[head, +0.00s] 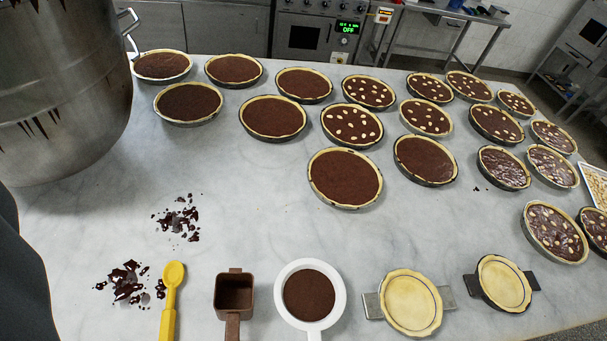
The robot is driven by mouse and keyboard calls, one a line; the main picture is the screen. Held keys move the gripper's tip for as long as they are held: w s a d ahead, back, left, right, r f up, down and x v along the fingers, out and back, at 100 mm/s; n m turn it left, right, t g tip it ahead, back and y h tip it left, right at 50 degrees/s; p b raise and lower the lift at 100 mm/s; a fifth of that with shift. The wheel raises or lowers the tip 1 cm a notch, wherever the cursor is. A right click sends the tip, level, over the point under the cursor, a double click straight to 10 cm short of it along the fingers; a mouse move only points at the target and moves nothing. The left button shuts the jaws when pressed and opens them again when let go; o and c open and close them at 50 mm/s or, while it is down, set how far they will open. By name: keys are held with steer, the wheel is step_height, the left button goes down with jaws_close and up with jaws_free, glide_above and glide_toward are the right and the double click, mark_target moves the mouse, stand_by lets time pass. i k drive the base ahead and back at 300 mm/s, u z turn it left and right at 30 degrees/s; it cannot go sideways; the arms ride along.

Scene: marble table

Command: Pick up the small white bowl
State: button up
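A small white bowl (340,297) sits on the marble table (240,215) at the lower middle of the head view. It is round, holds brown powder, and a short white handle-like part runs down to the bottom edge of the picture. My gripper does not show in this view, so its place relative to the bowl cannot be seen.
A brown square scoop (234,293) and a yellow spoon (172,290) lie left of the bowl. Empty tart shells (411,303) sit to its right. Chocolate shards (126,283) are at left, a large metal pot (62,85) stands upper left, and filled tarts (345,178) cover the back.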

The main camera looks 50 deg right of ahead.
mark_target(310, 295)
steer(key=k, duration=0.9)
steer(key=z, duration=1.3)
